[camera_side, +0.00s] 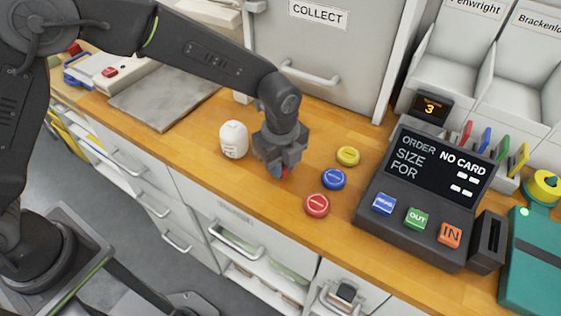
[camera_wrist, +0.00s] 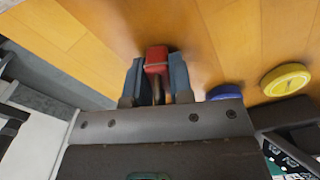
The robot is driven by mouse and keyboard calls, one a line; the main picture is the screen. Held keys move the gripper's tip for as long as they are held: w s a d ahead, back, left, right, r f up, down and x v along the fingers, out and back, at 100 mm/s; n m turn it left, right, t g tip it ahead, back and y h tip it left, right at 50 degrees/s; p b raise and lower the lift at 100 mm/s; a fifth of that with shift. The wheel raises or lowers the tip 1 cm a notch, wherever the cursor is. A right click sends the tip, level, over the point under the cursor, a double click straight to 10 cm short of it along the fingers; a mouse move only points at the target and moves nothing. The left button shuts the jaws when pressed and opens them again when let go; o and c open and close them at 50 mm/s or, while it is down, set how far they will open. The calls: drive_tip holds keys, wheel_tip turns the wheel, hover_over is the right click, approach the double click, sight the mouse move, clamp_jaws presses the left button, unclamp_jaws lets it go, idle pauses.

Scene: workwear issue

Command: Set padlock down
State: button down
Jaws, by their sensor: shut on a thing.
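A red padlock (camera_wrist: 156,59) is between the two fingers of my gripper (camera_wrist: 156,82) in the wrist view, and its metal shackle shows between the fingers. In the side view my gripper (camera_side: 281,168) points down just over the wooden counter, and only a small red part of the padlock (camera_side: 286,173) shows below it. I cannot tell whether the padlock touches the counter.
Red (camera_side: 316,205), blue (camera_side: 334,179) and yellow (camera_side: 347,156) round discs lie right of my gripper. A dark console (camera_side: 425,205) stands further right. The counter (camera_side: 262,215) is clear in front of my gripper.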

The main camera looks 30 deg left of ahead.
drive_tip(key=c, duration=1)
unclamp_jaws()
drive_tip(key=shift+f, duration=0.15)
